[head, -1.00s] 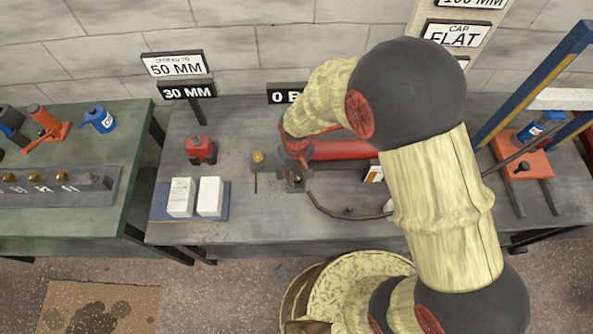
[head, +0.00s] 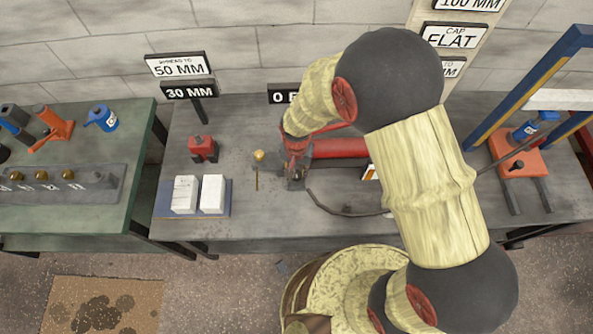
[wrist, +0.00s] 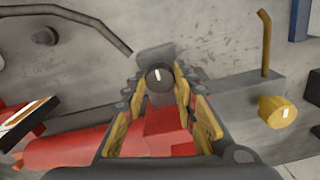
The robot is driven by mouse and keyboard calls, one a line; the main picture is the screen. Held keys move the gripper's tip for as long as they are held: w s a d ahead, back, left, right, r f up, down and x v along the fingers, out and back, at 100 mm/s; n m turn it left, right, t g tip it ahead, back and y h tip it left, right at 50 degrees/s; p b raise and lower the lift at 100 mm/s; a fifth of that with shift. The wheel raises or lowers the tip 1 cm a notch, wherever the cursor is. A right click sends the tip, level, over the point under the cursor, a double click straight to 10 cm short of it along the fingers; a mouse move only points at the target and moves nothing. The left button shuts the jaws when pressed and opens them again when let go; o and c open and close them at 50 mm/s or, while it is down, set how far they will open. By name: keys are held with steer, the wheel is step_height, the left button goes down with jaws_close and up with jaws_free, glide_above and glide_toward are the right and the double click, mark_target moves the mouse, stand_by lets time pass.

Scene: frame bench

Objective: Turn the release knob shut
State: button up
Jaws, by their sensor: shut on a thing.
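The release knob (wrist: 160,77) is a small dark round knob with a white line on its face, at the end of the red pump (wrist: 70,150). My gripper (wrist: 160,86) has its yellow-padded fingers on either side of this knob and is shut on it. The white line stands nearly upright in the wrist view. In the head view the red pump (head: 340,148) lies on the grey bench, and my wrist and gripper cover its left end. The knob cannot be made out there.
A brass knob (wrist: 284,112) with a white mark sits on a grey block close to my gripper, with a bent brass rod (wrist: 265,45) beside it. A dark hose (head: 340,208) curves along the bench (head: 240,230). White blocks (head: 213,194) and a red jack (head: 202,148) stand left.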

mark_target(296, 174)
stand_by(0.4)
steer(key=o, duration=1.2)
steer(key=shift+c, duration=0.2)
step_height(296, 174, up, 12)
